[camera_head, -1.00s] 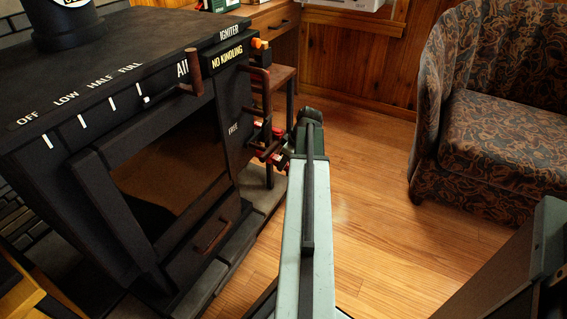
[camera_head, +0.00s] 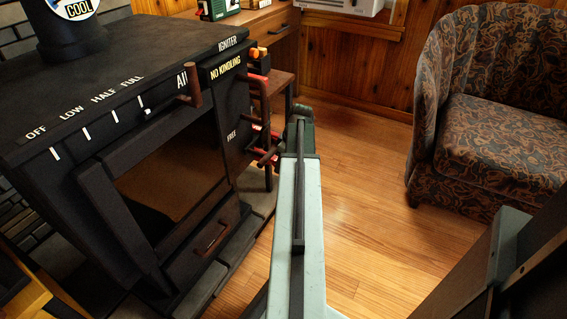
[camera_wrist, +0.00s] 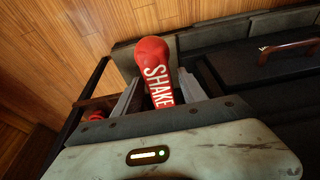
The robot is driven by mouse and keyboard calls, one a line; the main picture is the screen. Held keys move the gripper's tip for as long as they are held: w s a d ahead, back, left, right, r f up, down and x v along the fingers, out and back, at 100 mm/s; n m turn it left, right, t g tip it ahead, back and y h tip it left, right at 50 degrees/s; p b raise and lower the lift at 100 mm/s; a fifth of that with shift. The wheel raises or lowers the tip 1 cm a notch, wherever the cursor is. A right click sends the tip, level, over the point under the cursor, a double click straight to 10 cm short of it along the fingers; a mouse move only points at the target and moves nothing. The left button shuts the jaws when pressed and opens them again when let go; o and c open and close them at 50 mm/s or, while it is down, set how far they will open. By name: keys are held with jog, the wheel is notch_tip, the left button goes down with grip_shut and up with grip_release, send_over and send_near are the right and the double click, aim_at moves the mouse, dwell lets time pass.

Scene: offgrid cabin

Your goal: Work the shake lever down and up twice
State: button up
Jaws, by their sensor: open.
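The shake lever (camera_wrist: 154,68) is red with a rounded end and white SHAKE lettering; it is large in the wrist view. My gripper (camera_wrist: 160,80) is open, with one grey finger on each side of the lever. I cannot tell whether either finger touches it. In the head view my arm reaches toward the right side of the black stove (camera_head: 165,165). My gripper's tips are not clear there. Several red parts show on that side, and I cannot tell which is the shake lever.
The stove front has a drawer handle (camera_head: 211,238) low down. A wooden side table (camera_head: 272,88) stands behind the stove. A patterned armchair (camera_head: 480,130) stands at the right. The wooden floor (camera_head: 370,190) between stove and chair is clear.

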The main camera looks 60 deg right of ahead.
jog(key=p+v, duration=0.7)
jog(key=v, duration=0.1)
jog(key=shift+f, duration=0.1)
